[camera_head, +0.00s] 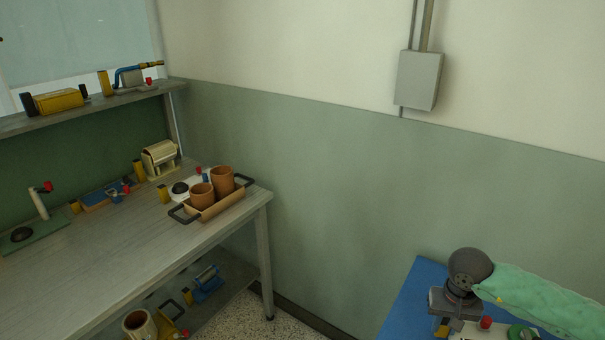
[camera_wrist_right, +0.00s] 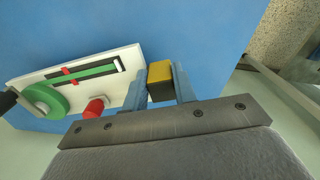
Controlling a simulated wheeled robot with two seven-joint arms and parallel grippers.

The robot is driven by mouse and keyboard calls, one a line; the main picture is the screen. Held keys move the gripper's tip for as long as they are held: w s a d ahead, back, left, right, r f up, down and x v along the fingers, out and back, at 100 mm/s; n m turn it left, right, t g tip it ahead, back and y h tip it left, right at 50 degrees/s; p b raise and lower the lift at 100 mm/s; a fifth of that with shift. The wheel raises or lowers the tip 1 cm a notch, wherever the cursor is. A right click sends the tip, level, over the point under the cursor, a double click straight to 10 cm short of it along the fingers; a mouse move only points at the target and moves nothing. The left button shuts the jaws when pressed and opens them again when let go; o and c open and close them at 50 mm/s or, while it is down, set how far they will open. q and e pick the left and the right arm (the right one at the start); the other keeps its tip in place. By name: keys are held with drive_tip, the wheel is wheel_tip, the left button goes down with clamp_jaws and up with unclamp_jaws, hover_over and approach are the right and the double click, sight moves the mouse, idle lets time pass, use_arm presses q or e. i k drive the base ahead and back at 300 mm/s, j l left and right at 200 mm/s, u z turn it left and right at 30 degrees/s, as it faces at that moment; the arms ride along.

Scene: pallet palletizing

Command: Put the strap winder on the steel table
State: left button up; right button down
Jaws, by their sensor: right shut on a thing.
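My right gripper (camera_head: 442,325) is at the lower right of the head view, over a blue surface (camera_head: 408,298). In the wrist view its two blue-grey fingers (camera_wrist_right: 160,82) are shut on a yellow and black block. Beside the block is a white plate with a green disc, green strip and red knob, which looks like the strap winder (camera_wrist_right: 98,66); the block seems to be its grip. Its white plate shows partly in the head view (camera_head: 466,331). I cannot tell whether it touches the blue surface. The steel table (camera_head: 100,250) stands at the left. My left gripper is out of view.
On the table are a tray (camera_head: 222,206) with two brown pots, a cream device (camera_head: 160,158), a blue device (camera_head: 104,195) and a green-based stand (camera_head: 38,232). Its front middle is bare. Upper and lower shelves hold more items. A wall is behind.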

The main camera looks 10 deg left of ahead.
sight(44, 301)
drive_tip(key=u, duration=0.4)
drive_tip(key=l+u, duration=0.15)
drive_tip(key=u, duration=0.65)
drive_tip(key=l+u, duration=0.15)
drive_tip(key=u, duration=0.25)
